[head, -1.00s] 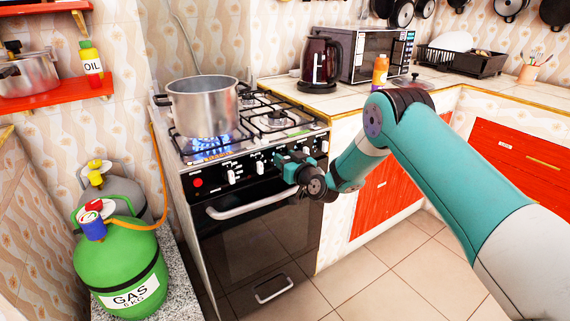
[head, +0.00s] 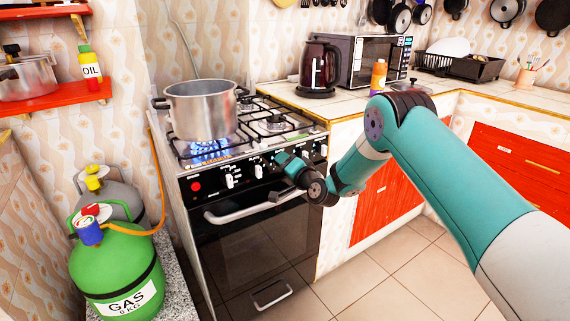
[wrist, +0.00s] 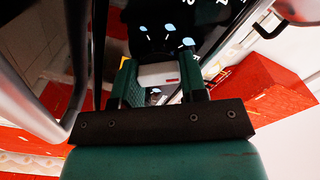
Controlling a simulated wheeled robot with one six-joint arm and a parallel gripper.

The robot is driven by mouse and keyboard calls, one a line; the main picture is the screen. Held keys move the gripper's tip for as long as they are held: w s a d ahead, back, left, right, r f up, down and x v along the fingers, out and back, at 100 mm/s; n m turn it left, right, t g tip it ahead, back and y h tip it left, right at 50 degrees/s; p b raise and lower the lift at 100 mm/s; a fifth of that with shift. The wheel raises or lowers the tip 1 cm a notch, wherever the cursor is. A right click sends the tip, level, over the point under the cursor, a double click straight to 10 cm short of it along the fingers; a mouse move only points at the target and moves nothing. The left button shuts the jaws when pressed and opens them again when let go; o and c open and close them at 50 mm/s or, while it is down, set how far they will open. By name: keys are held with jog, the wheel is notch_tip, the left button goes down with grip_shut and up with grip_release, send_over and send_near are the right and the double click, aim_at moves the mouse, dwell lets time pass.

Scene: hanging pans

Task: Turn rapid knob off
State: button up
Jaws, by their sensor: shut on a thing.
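The stove's front panel (head: 205,187) carries a row of white knobs, one (head: 229,182) and another (head: 260,169) showing clear to the left of my gripper. My gripper (head: 280,157) is at the panel, to the right of these. In the wrist view my gripper (wrist: 158,78) is closed around a pale grey knob (wrist: 158,73) with a small red mark. My gripper hides this knob in the head view, and I cannot read its label. Blue flames (head: 210,150) burn under the steel pot (head: 202,108) on the front left burner.
The oven door handle (head: 240,215) runs just below my gripper. Green (head: 120,265) and grey (head: 115,195) gas bottles stand left of the stove. A kettle (head: 319,70) and a microwave (head: 375,60) are on the counter. The tiled floor in front is clear.

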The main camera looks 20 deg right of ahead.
jog(key=m, duration=0.4)
jog(key=m+p, duration=0.1)
jog(key=m, duration=0.1)
jog(key=shift+f, duration=0.25)
jog(key=shift+m, duration=0.4)
jog(key=o, duration=0.6)
jog(key=shift+d, duration=0.1)
jog(key=shift+o, duration=0.2)
jog(key=shift+s, duration=0.1)
jog(key=b+v, duration=1.5)
jog(key=v, duration=0.2)
jog(key=shift+s, duration=0.15)
jog(key=shift+r, duration=0.15)
